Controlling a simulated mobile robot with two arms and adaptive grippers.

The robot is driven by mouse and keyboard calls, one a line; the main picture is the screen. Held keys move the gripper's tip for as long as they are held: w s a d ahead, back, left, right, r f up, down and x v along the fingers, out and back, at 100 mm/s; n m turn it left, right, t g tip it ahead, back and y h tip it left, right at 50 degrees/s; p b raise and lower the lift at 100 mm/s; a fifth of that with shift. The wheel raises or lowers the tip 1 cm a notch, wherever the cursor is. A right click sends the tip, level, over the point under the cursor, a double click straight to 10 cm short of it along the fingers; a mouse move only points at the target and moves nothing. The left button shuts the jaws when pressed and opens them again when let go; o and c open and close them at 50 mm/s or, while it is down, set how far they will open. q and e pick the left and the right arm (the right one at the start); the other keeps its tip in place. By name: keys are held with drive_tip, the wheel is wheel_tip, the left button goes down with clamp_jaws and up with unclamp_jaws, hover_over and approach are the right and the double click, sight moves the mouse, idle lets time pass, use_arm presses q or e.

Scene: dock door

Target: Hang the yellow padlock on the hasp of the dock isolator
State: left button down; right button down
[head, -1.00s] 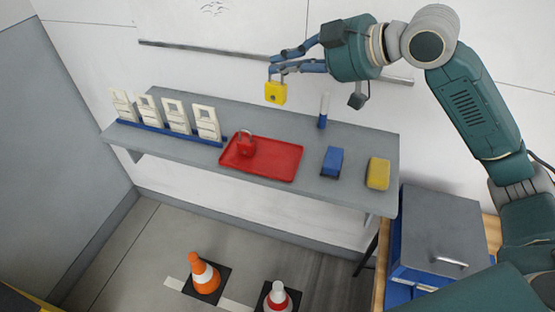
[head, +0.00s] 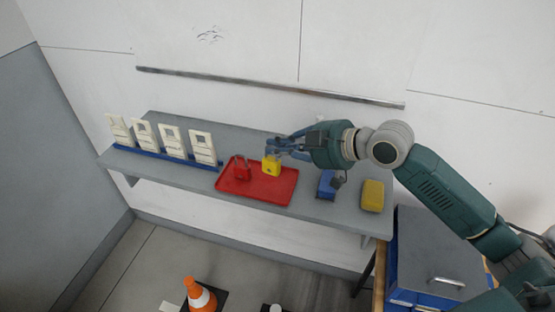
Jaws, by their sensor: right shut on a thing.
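The yellow padlock (head: 271,167) is in my right gripper (head: 278,147), which is shut on its shackle. The padlock hangs upright over the back part of the red tray (head: 262,193); I cannot tell whether it touches the tray. A red padlock (head: 241,171) stands in the tray just left of it. The dock isolator and its hasp are not in view. My left gripper is not in view.
The tray is on a grey wall shelf (head: 310,210). White tags (head: 203,147) stand in a blue rack at left. A blue block (head: 326,186) and a yellow block (head: 372,196) lie at right. A blue cabinet (head: 435,250) and an orange cone (head: 200,293) are below.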

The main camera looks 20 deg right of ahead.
sight(280, 163)
drive_tip(key=shift+f, duration=0.75)
wheel_tip(280, 163, down, 4)
drive_tip(key=shift+r+p, duration=0.2)
drive_tip(key=shift+p, duration=0.4)
drive_tip(key=c, duration=2.3)
unclamp_jaws()
drive_tip(key=shift+f, duration=0.15)
drive_tip(key=o, duration=0.4)
drive_tip(key=shift+o, duration=0.2)
